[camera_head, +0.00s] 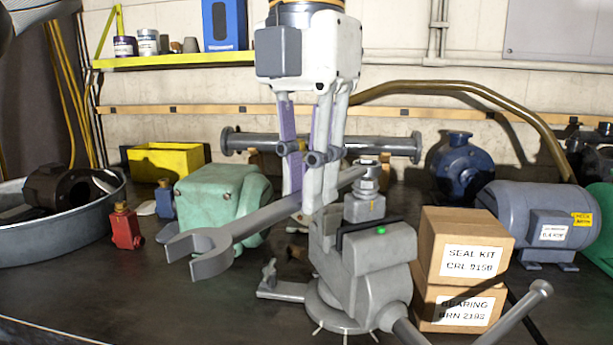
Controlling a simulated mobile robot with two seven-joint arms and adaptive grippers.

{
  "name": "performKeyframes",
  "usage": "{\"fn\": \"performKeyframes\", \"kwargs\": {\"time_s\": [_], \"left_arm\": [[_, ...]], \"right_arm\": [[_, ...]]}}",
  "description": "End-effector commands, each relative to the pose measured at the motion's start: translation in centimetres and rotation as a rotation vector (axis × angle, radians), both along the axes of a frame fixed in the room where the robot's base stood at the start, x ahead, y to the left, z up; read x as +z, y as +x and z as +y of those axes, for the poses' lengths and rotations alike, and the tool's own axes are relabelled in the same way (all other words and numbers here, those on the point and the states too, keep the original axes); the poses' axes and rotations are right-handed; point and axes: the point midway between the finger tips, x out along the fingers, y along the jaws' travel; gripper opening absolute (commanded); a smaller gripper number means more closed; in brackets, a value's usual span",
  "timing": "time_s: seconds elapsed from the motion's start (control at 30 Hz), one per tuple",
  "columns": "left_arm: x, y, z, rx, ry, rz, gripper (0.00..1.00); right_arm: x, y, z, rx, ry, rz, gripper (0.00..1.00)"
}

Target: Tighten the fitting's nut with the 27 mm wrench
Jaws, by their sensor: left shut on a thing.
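My left gripper (308,196) points down at the centre and is shut on the handle of a grey wrench (262,217). The wrench slants, with its open jaw low at the left, nearer to me, and its other end up at the right. That right end is beside the metal fitting (366,205), whose hex nut (368,185) is on top. I cannot tell if the wrench touches the nut. The fitting stands upright above the grey vise (365,265). No size mark on the wrench is readable. My right gripper is not in view.
Boxes marked seal kit (466,246) and bearing (450,308) are stacked right of the vise, before a blue-grey motor (538,215). A green housing (222,195) is behind the wrench. A round metal tray (60,245) is at the left. The front left bench is clear.

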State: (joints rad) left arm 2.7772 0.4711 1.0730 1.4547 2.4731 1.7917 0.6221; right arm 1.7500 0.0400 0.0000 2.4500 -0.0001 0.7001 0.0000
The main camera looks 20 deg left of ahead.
Motion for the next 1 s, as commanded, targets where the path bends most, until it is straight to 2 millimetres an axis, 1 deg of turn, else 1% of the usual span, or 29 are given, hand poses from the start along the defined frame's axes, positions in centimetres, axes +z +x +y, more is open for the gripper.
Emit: {"fn": "performKeyframes", "kwargs": {"time_s": [0.2,0.47,0.57,0.8,0.9,1.0], "left_arm": [[1.7,0.0,0.0,0.001,-0.001,-0.003,0.0],[1.9,0.0,0.0,0.0,-0.001,-0.003,0.0],[2.9,0.0,-0.1,0.0,0.0,-0.004,0.0],[5.9,0.0,-0.1,0.001,-0.001,-0.004,0.0],[6.7,0.0,0.0,0.0,-0.002,-0.003,0.0],[6.9,-0.1,0.0,-0.001,-0.001,-0.002,0.0]], "right_arm": [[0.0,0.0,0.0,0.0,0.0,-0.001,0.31],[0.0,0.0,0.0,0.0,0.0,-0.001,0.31],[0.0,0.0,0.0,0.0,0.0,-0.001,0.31],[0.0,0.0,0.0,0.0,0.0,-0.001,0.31],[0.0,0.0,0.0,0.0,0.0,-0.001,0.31],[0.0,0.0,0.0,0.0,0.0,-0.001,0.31]]}}
